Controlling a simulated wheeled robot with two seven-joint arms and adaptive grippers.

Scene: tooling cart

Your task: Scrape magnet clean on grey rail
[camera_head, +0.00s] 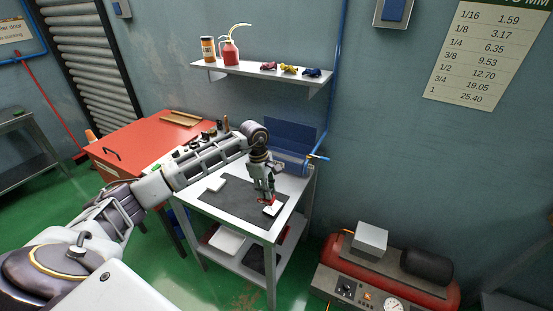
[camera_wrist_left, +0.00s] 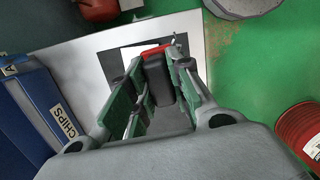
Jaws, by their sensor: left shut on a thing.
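My left gripper (camera_head: 264,192) is over the front right of the cart top. In the left wrist view the gripper (camera_wrist_left: 160,85) is shut on a dark block with a red end (camera_wrist_left: 155,50), which looks like the magnet. Red also shows below the fingers in the head view. Just below it lies a small white tray or plate with a dark middle (camera_head: 271,211); I cannot tell whether they touch. Any chips on the magnet are too small to make out. I cannot pick out the grey rail for certain. My right gripper is not in view.
A blue bin marked CHIPS (camera_wrist_left: 50,110) stands at the cart's back. A red cabinet (camera_head: 130,150) is left; a compressor (camera_head: 385,275) stands right.

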